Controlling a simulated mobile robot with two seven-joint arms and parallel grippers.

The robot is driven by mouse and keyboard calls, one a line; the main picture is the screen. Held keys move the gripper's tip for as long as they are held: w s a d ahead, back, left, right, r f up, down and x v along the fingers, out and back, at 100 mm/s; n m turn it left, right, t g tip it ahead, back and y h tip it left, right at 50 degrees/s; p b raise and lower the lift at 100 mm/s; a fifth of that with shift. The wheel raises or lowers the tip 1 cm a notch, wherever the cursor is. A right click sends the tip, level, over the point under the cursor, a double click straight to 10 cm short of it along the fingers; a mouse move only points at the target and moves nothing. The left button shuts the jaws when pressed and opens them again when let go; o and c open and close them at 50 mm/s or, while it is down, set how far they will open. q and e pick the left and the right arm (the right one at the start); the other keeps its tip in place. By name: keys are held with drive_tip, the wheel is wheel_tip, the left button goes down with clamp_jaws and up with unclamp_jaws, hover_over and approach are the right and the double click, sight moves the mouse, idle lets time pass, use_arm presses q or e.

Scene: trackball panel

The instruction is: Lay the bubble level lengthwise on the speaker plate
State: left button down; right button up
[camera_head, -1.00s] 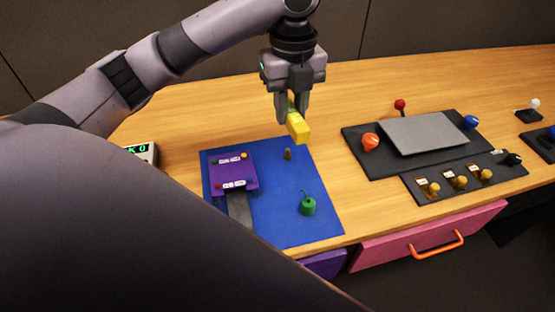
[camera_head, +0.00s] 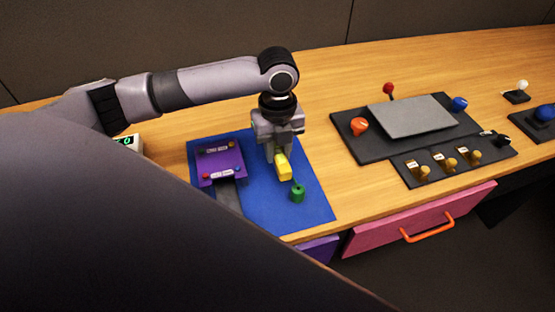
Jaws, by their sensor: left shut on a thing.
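My left gripper (camera_head: 278,153) is shut on a yellow block (camera_head: 284,169), which looks like the bubble level. It holds the block over the right part of the blue mat (camera_head: 262,215); the gap below cannot be judged. A green knob-like object (camera_head: 298,192) is just below and right of the block in the picture. A flat grey plate (camera_head: 410,118), possibly the speaker plate, is on the dark panel (camera_head: 376,151) to the right, apart from the gripper. My right gripper is not in view.
A purple box (camera_head: 221,163) with small knobs is on the mat's left. Orange (camera_head: 359,126) and blue (camera_head: 459,104) knobs and a red-tipped lever (camera_head: 388,89) surround the grey plate. Several toggle switches line a front strip. A pink drawer (camera_head: 420,219) is below. Wood behind the panels is clear.

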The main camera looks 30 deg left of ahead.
sight(278, 162)
use_arm(q)
drive_tip(key=shift+f, duration=1.95)
drive_tip(key=c, duration=0.9)
unclamp_jaws()
drive_tip(key=shift+f, duration=0.15)
